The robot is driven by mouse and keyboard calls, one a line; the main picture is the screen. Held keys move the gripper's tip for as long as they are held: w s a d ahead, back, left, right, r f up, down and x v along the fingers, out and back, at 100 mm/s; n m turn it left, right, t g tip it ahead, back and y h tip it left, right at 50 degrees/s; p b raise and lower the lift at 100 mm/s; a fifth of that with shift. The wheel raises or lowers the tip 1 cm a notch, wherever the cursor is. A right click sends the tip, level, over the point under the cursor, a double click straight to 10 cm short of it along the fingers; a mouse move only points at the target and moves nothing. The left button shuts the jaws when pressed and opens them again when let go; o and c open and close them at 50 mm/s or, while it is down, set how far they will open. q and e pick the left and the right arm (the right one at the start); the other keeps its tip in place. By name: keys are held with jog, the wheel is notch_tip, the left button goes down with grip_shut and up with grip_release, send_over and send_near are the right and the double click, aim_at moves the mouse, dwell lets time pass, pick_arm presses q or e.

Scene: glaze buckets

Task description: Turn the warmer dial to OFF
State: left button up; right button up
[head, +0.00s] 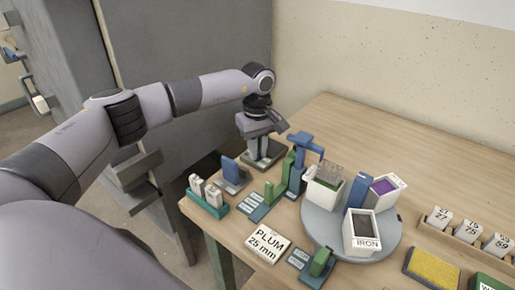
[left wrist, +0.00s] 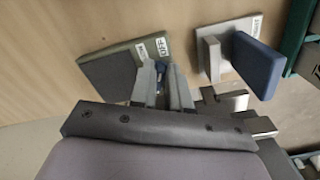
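The warmer is a dark grey-green plate (head: 277,158) at the back left of the table. It also shows in the left wrist view (left wrist: 105,72), with two small white labels at one edge, one of which seems to read OFF. My left gripper (head: 262,152) points down over the plate. In the left wrist view its two fingers (left wrist: 163,82) stand close together on either side of a small dark blue piece, the dial (left wrist: 161,69). The fingers cover most of the dial, so its pointing direction is hard to tell. My right gripper is not in view.
A blue upright panel on a grey base (head: 231,171) stands beside the warmer. Nearby are a teal rack (head: 215,209), a blue and green stand (head: 299,165) and a PLUM card (head: 268,243). A round turntable (head: 325,232) holds several buckets.

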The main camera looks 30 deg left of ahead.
pick_arm(q)
jog(key=shift+o, duration=1.1)
notch_tip(320, 180, up, 7)
jog(key=shift+r, duration=0.1)
jog(key=shift+s, duration=0.1)
